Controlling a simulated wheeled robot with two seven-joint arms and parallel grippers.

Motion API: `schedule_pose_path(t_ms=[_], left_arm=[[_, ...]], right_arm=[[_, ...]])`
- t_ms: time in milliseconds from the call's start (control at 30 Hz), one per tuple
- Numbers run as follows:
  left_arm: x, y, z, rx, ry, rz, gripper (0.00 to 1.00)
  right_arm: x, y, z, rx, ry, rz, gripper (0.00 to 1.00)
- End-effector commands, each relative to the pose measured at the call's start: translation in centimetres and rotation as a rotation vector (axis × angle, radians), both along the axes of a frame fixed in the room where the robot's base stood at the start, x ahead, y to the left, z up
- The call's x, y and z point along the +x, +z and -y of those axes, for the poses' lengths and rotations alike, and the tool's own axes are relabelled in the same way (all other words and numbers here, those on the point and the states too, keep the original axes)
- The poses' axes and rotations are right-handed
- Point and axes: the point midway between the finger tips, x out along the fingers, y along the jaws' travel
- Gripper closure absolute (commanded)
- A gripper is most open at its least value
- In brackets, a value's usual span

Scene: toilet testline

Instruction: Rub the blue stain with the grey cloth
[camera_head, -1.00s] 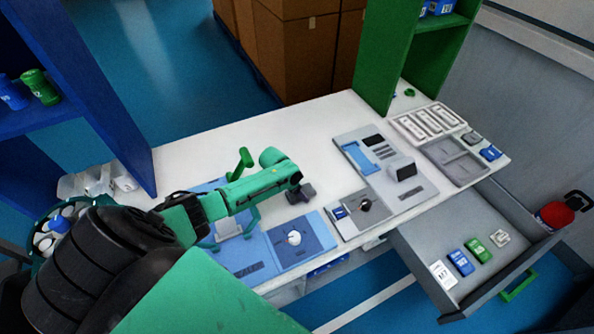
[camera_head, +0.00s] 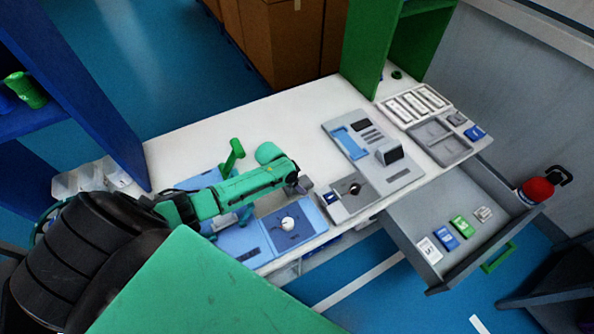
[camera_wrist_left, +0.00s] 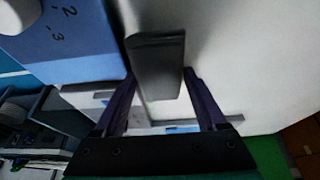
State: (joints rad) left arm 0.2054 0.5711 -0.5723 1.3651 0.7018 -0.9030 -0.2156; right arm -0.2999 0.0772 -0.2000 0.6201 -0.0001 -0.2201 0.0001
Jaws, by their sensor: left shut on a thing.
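My left gripper (camera_head: 303,186) is over the white table, beside the grey panel with a black knob. In the left wrist view its two dark fingers (camera_wrist_left: 157,88) are closed on a dark grey piece (camera_wrist_left: 157,62), which looks like the grey cloth. The cloth is over or on the white tabletop; I cannot tell whether it touches. I cannot make out the blue stain in either view; it may be hidden by the arm or cloth. My right gripper is not in view.
A blue panel with a white knob (camera_head: 288,223) lies at the table's front edge. A grey panel with a black knob (camera_head: 355,188) is right of the gripper. An open drawer (camera_head: 405,228) juts out at the front right.

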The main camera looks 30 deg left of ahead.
Motion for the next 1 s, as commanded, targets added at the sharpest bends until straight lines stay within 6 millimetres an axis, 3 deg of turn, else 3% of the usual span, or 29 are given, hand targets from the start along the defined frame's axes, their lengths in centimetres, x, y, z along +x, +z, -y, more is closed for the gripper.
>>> schedule_pose_path(t_ms=[267,567,800,1000], left_arm=[[0.1,3.2,0.0,0.001,-0.001,0.002,0.71],[0.1,3.5,-0.1,0.001,0.001,0.003,0.71],[0.1,6.0,-0.1,0.001,0.0,0.004,0.71],[0.1,6.5,0.0,0.001,0.001,0.002,0.71]], right_arm=[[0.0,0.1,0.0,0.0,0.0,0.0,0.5],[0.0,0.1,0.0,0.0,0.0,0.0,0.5],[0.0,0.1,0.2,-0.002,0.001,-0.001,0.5],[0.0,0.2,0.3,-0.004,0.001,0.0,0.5]])
